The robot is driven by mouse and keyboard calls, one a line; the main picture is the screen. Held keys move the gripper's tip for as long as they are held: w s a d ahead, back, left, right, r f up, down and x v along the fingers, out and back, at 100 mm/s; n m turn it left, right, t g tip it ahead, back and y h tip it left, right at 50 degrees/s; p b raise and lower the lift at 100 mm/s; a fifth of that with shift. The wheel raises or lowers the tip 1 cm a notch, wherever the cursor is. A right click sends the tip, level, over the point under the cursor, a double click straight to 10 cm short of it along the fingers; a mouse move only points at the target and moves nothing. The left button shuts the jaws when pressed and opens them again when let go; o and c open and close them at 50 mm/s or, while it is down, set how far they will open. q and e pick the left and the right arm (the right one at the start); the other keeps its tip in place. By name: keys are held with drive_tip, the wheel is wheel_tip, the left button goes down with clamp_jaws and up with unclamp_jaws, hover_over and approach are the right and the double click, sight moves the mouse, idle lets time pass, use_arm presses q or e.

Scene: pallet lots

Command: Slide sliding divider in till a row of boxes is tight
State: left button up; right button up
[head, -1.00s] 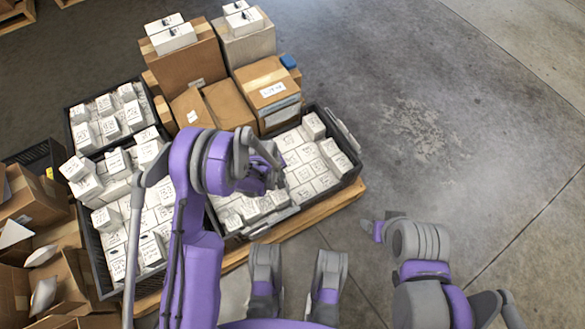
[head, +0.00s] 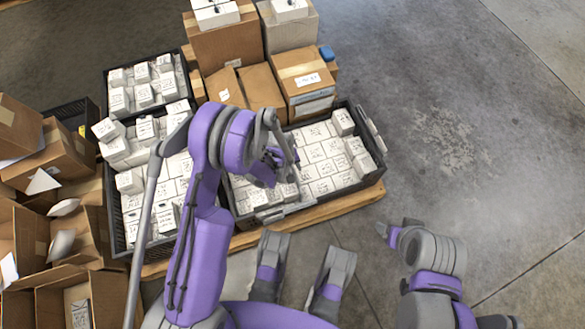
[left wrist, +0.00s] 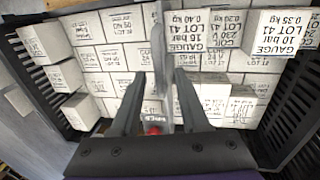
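A dark crate (head: 366,184) with rows of white labelled boxes (head: 325,165) stands at the pallet's front right. My left gripper (head: 284,168) is over its left part. In the left wrist view, the fingers of my left gripper (left wrist: 160,80) are apart. A thin grey upright plate (left wrist: 158,45), apparently the sliding divider, shows between them, with a small label and red spot nearer the camera. I cannot tell whether the fingers touch it. White boxes (left wrist: 90,58) lie on both sides of the plate. My right gripper (head: 388,232) is low over the floor at right; its fingers are unclear.
Cardboard boxes (head: 305,80) stand behind the crate. More dark crates of white boxes (head: 140,90) are at left, with open cartons (head: 60,150) beyond. A wooden pallet edge (head: 345,203) runs along the front. The floor at right is clear.

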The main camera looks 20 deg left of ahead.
use_arm(q)
wheel_tip(320, 180, up, 11)
drive_tip(key=s+a+p, duration=0.1)
drive_tip(key=p, duration=0.2)
drive_tip(key=shift+a+f, duration=0.2)
drive_tip(key=shift+a, duration=0.15)
use_arm(e)
drive_tip(key=v, duration=0.2)
drive_tip(key=shift+w+r, duration=0.1)
drive_tip(key=shift+r, duration=0.35)
use_arm(q)
drive_tip(key=shift+s, duration=0.1)
drive_tip(key=s+a+r+m+t, duration=0.15)
drive_tip(key=s+r, duration=0.25)
drive_tip(key=r, duration=0.4)
drive_tip(key=s+r+m, duration=0.2)
drive_tip(key=s+r, duration=0.1)
drive_tip(key=r, duration=0.4)
drive_tip(key=s+a+r+m+t+y, duration=0.2)
drive_tip(key=s+r+m, duration=0.35)
drive_tip(key=s, duration=0.75)
wheel_tip(320, 180, up, 27)
drive_tip(key=w+n+p, duration=0.1)
drive_tip(key=n+p, duration=0.1)
drive_tip(key=p, duration=2)
drive_tip(key=shift+w+t+p, duration=0.2)
drive_tip(key=shift+t+p, duration=0.15)
use_arm(e)
wheel_tip(320, 180, up, 26)
drive_tip(key=w+t, duration=0.1)
